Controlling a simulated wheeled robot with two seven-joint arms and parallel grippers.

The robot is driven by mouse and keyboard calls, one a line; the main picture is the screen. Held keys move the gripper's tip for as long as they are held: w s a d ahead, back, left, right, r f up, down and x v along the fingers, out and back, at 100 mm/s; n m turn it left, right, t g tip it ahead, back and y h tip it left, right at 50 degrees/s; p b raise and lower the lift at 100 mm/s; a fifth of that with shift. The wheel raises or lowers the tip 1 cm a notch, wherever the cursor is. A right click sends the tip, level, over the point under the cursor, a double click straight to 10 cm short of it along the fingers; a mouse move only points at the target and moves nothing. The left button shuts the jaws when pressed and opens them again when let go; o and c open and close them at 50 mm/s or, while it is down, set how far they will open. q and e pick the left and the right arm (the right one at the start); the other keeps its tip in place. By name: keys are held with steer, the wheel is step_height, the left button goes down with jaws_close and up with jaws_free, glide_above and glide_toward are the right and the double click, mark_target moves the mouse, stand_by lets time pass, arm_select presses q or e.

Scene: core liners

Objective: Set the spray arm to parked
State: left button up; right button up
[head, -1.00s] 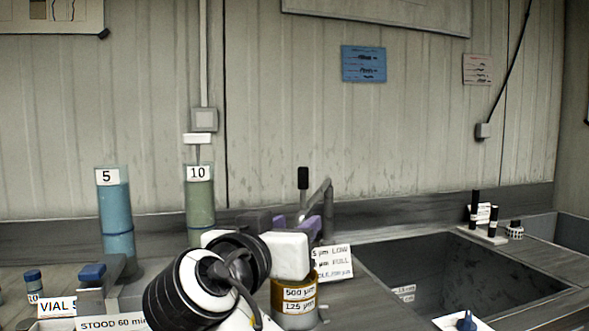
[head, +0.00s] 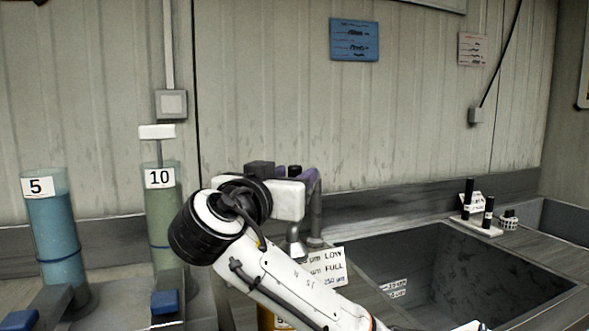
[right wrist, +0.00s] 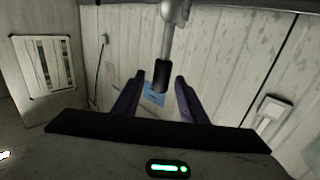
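The spray arm (head: 317,220) is a grey pipe rising at the left edge of the sink, with a pale nozzle hanging below its near end. Its upright black handle shows in the right wrist view (right wrist: 162,76); in the head view it is mostly hidden by my gripper. My right gripper (right wrist: 156,98) has two purple fingers, open, one on each side of the handle, with a visible gap on both sides. In the head view the right gripper (head: 292,172) is at handle height, partly hidden by its white arm. My left gripper is out of view.
A dark sink (head: 440,275) lies right of the spray arm. Black bottles (head: 468,198) stand on its back right ledge. A blue cylinder marked 5 (head: 55,225) and a green one marked 10 (head: 162,215) stand left. A label card (head: 328,268) is close behind my arm.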

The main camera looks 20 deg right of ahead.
steer(key=shift+w+d, duration=0.4)
steer(key=shift+w, duration=0.15)
jaws_close()
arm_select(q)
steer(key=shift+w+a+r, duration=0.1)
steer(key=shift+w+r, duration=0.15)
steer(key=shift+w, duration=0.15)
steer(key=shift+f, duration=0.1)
arm_select(e)
steer(key=shift+d, duration=0.1)
